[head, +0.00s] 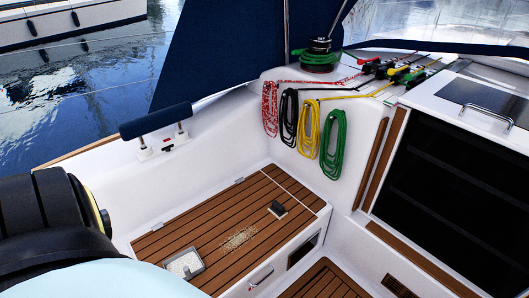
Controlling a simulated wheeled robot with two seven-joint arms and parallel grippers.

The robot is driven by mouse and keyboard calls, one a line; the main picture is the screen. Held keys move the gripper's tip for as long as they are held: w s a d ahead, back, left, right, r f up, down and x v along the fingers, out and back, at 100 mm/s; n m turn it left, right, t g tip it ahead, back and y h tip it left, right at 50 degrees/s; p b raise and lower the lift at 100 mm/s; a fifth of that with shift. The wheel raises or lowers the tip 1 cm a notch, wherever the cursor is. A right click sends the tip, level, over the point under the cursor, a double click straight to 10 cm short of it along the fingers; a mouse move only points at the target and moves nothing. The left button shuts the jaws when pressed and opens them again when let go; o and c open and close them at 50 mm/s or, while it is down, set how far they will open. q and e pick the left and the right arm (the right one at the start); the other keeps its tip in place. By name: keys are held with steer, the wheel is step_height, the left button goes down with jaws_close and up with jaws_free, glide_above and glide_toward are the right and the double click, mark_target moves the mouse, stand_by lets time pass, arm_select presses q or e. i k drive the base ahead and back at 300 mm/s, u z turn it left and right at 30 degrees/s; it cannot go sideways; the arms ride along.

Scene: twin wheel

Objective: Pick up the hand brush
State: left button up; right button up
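A small dark object with a paler lower edge, which looks like the hand brush (277,209), rests on the slatted teak seat (200,218), near its right end. A pile of pale crumbs or grains (238,238) lies on the slats to its lower left. A grey dustpan-like tray (185,263) with pale grains in it sits at the seat's near left. The brush's handle is too small to make out clearly. Neither of my grippers shows in the head view.
Coiled red, black, yellow and green ropes (333,143) hang on the white wall behind the seat. A winch (319,55) stands above them. A dark companionway panel (455,195) is at the right. A blue padded rail (156,121) runs along the left.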

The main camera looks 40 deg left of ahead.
mark_target(277, 208)
steer(key=u, duration=1.5)
steer(key=k, duration=0.2)
steer(key=z, duration=0.2)
